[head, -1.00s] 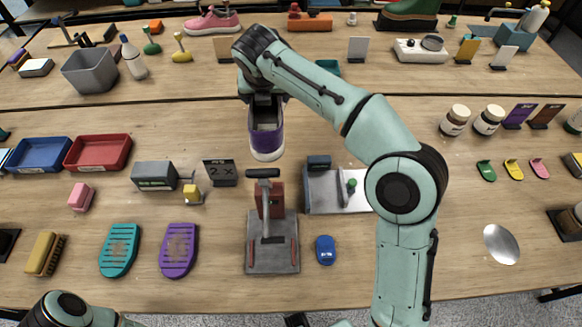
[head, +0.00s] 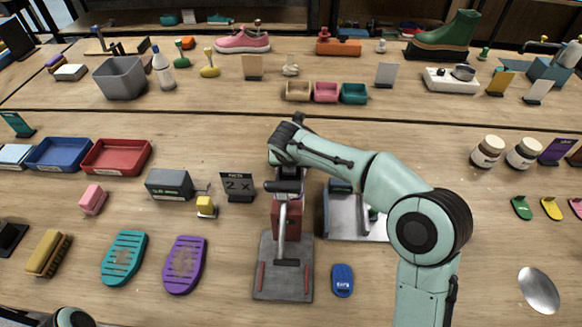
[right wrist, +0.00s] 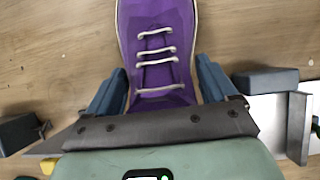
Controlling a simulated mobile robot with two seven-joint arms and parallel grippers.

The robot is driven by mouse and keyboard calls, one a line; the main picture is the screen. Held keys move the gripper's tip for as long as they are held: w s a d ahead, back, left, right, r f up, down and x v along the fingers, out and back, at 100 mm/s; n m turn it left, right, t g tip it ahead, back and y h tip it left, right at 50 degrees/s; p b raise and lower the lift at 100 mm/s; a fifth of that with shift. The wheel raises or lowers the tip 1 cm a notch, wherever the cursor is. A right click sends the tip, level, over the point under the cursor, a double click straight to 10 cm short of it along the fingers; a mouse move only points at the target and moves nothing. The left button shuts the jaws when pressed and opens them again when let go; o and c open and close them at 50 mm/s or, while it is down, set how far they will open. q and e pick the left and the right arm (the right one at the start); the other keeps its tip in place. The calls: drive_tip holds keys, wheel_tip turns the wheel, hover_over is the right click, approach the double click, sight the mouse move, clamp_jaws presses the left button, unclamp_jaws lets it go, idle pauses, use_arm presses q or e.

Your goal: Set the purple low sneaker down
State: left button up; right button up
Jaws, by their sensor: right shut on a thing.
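The purple low sneaker (right wrist: 157,40), with white laces and a pale sole edge, fills the upper middle of the right wrist view. My right gripper (right wrist: 158,84) is shut on it, one blue finger on each side. The toe end lies past the top of that view. In the head view my right wrist is low behind the grey clamp stand (head: 284,268), and the sneaker is hidden there. I cannot tell whether its sole touches the wooden table (head: 400,150). Only a bit of my left arm shows at the bottom left; its gripper is out of view.
The "2 x" sign (head: 238,185) and a grey box (head: 169,184) stand left of my right wrist. A metal tray (head: 350,225) is to its right. Three small bins, including a pink one (head: 326,92), stand behind. Bare table lies between.

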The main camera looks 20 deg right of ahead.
drive_tip(key=shift+f, duration=0.8)
drive_tip(key=o, duration=1.1)
drive_tip(key=shift+f, duration=0.1)
